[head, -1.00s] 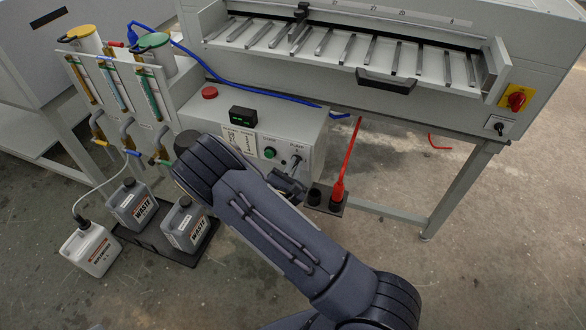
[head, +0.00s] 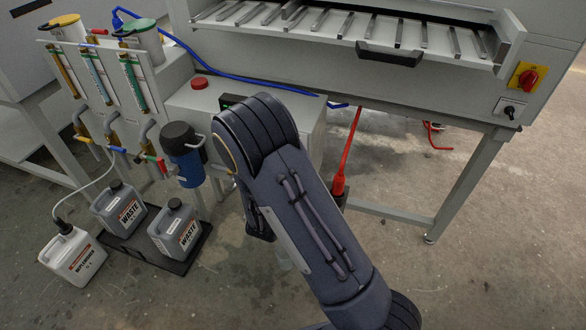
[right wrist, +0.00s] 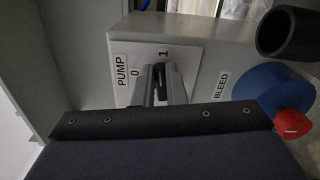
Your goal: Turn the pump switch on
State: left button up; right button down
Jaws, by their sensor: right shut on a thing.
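The pump switch (right wrist: 160,84) is a dark knob on a white plate marked PUMP (right wrist: 122,70), with 0 and 1 beside it, in the right wrist view. My right gripper (right wrist: 163,82) has its two grey fingers around the knob and is shut on it. The fingers partly cover the knob, so its exact setting is hard to read. In the head view my right forearm hides the switch, the gripper and most of the front of the grey control box (head: 178,100). My left gripper is not in view.
In the right wrist view a blue round part (right wrist: 262,88) and a red knob (right wrist: 292,122) lie close right of the fingers, near the BLEED label (right wrist: 223,84). In the head view a blue filter (head: 188,168) and waste cans (head: 177,230) stand left of my forearm.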

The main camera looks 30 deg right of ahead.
jog(key=shift+f+m+b, duration=0.25)
jog(key=shift+m+b, duration=0.75)
jog(key=shift+b, duration=0.2)
jog(key=c, duration=1.5)
grip_release()
jog(key=shift+s+a, duration=0.1)
jog(key=v, duration=0.7)
jog(key=shift+s+a+p, duration=0.2)
jog(key=shift+a+p, duration=0.05)
jog(key=shift+p, duration=0.15)
